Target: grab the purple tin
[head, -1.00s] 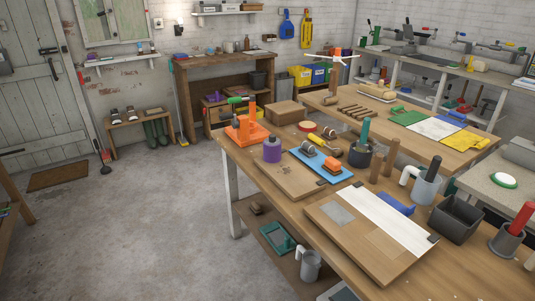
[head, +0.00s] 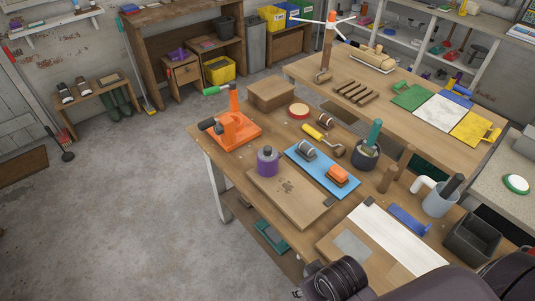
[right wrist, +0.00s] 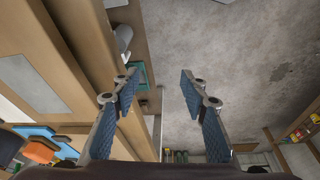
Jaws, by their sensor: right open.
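The purple tin (head: 267,162) has a grey top and a dark cap. I cannot make out the tin in that view. My left gripper is not in view.
A dark pot (head: 367,155) stands to the right.

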